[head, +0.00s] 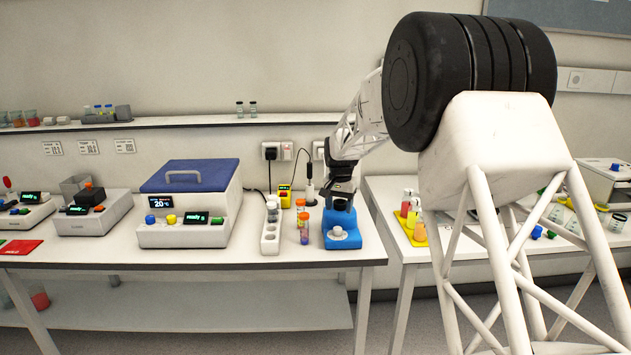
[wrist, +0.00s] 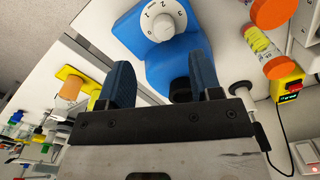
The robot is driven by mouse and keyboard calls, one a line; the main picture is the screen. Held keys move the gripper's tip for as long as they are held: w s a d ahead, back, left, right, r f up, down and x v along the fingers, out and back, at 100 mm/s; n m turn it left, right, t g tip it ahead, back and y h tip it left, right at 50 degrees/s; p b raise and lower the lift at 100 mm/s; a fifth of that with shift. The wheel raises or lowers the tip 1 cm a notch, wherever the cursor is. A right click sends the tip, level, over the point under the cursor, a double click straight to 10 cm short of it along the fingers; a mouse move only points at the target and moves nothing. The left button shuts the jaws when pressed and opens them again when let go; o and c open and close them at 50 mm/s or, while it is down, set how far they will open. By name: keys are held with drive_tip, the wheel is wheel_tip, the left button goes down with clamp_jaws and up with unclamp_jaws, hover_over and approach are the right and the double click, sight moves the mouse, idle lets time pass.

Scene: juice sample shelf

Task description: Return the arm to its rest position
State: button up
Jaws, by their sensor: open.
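My arm reaches down from the upper right in the head view. My gripper (head: 340,192) is over the blue mixer (head: 342,222) with its white dial, at the right end of the left bench. In the wrist view my gripper (wrist: 162,70) has its two blue fingers apart, with nothing held between them. The mixer's blue body (wrist: 175,58) and numbered dial (wrist: 160,20) show beyond the fingers. A black round part (wrist: 180,88) of it shows by the right finger. Whether the fingers touch the mixer cannot be told.
Orange-capped tubes (head: 304,228) and a white rack (head: 270,235) stand left of the mixer. A yellow device (head: 285,197) is behind them. A blue-lidded machine (head: 190,205) is further left. A wall shelf (head: 190,122) runs behind. A yellow rack (head: 405,229) is on the right bench.

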drive_tip(key=s+d+r+n, duration=0.1)
drive_tip(key=s+r, duration=0.3)
drive_tip(key=s, duration=0.6)
drive_tip(key=s+d+r+t, duration=0.1)
drive_tip(key=s+d+r, duration=0.1)
drive_tip(key=s+r, duration=0.5)
drive_tip(key=s+d+r+n, duration=0.1)
drive_tip(key=s+r, duration=0.1)
drive_tip(key=s, duration=1)
drive_tip(key=s+d+f+n, duration=0.1)
drive_tip(key=s+f, duration=0.1)
drive_tip(key=s, duration=1.3)
drive_tip(key=s+d+f+n+t, duration=0.1)
drive_tip(key=s+f, duration=0.2)
drive_tip(key=s, duration=1.2)
drive_tip(key=shift+t, duration=0.3)
